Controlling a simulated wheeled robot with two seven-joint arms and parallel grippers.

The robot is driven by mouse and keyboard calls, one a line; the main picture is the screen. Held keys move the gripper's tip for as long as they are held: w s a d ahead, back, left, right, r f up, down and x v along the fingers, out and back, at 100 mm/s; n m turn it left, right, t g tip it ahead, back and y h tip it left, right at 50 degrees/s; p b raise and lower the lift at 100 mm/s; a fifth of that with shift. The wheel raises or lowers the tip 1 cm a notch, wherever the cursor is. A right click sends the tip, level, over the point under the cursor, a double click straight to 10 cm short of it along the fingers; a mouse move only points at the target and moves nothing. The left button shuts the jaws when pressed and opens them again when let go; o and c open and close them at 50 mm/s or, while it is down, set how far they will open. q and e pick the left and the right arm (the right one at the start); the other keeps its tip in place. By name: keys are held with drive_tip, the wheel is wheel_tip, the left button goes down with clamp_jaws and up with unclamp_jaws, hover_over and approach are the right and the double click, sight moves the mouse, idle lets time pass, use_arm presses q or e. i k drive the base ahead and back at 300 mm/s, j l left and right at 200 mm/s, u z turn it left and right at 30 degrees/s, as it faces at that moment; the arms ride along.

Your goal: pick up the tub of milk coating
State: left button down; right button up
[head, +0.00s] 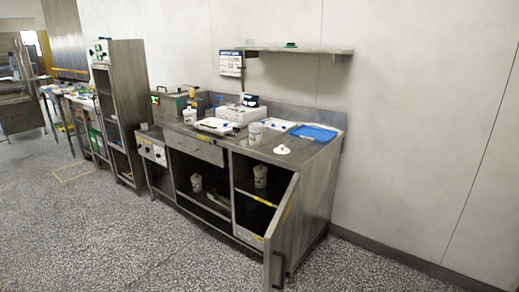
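Several small white tubs show, with labels too small to read, so I cannot tell which holds milk coating. One tub (256,134) stands on the steel counter (229,151) near its front right. Another tub (190,116) stands on the counter further left. A third tub (260,177) stands on the shelf in the right open compartment of the cabinet. A fourth tub (196,184) sits in the left open compartment. A white round lid-like piece (282,150) lies on the counter. Neither of my grippers is in view.
The cabinet door (282,238) hangs open at the right, sticking out over the floor. A blue tray (314,132) and a white machine (237,116) are on the counter. A tall steel cabinet (127,110) stands left. The speckled floor (130,235) in front is clear.

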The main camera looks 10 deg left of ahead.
sight(255, 129)
drive_tip(key=i+l, duration=0.3)
drive_tip(key=i, duration=0.15)
drive_tip(key=i+l+u, duration=0.15)
drive_tip(key=i+l, duration=0.15)
drive_tip(key=i, duration=0.1)
